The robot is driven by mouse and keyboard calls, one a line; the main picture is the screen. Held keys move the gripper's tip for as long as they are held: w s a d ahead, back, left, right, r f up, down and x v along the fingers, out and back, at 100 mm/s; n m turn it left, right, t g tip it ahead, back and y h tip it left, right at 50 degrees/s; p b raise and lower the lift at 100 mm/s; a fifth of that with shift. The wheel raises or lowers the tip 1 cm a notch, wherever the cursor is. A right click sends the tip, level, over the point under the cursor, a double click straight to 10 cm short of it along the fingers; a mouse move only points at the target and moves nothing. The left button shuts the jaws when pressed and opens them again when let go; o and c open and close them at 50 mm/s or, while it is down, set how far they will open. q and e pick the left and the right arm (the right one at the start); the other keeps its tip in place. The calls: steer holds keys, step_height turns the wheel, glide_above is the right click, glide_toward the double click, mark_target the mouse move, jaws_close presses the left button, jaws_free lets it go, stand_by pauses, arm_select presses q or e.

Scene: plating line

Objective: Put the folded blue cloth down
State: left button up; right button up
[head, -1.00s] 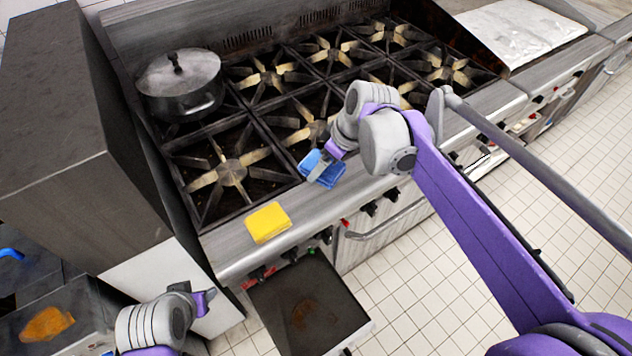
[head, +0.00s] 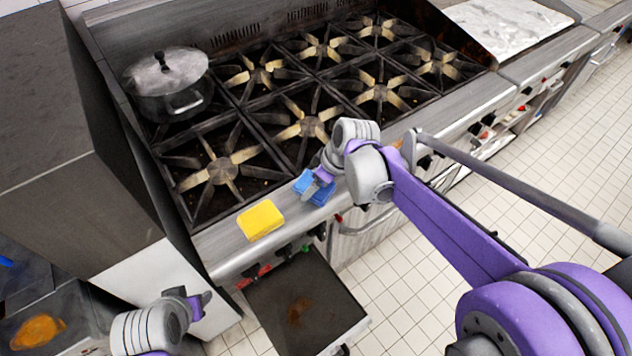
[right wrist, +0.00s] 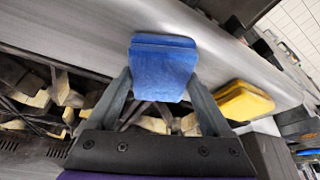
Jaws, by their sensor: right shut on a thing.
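The folded blue cloth (head: 314,188) is at the steel front ledge (head: 222,245) of the stove, to the right of a folded yellow cloth (head: 260,220). My right gripper (head: 318,182) is shut on the blue cloth. In the right wrist view the blue cloth (right wrist: 163,68) sits between the two fingers (right wrist: 163,95), over the ledge. I cannot tell whether it touches the ledge. The yellow cloth also shows in the right wrist view (right wrist: 243,101). My left gripper (head: 200,304) is at the lower left, away from the cloths; its fingers look apart, with nothing between them.
The stove's black burner grates (head: 222,171) lie behind the ledge. A lidded pot (head: 168,86) stands on the back left burner. Red and black knobs (head: 255,277) line the stove front. A dark open drawer or panel (head: 303,305) juts out below. The ledge between the cloths is narrow.

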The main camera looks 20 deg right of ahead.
steer(key=o, duration=1)
steer(key=shift+f, duration=0.1)
steer(key=shift+c, duration=0.2)
steer(key=p+v, duration=0.1)
steer(key=v, duration=1.1)
steer(key=s+f+m+t+h, duration=0.1)
steer(key=s+f+m, duration=0.3)
steer(key=s, duration=0.4)
steer(key=s+d+f+m+t+h, duration=0.1)
steer(key=s+f+m+h, duration=0.1)
steer(key=s+f+m, duration=0.2)
steer(key=s+f, duration=0.3)
steer(key=s, duration=0.1)
steer(key=shift+s, duration=0.2)
steer(key=shift+d, duration=0.1)
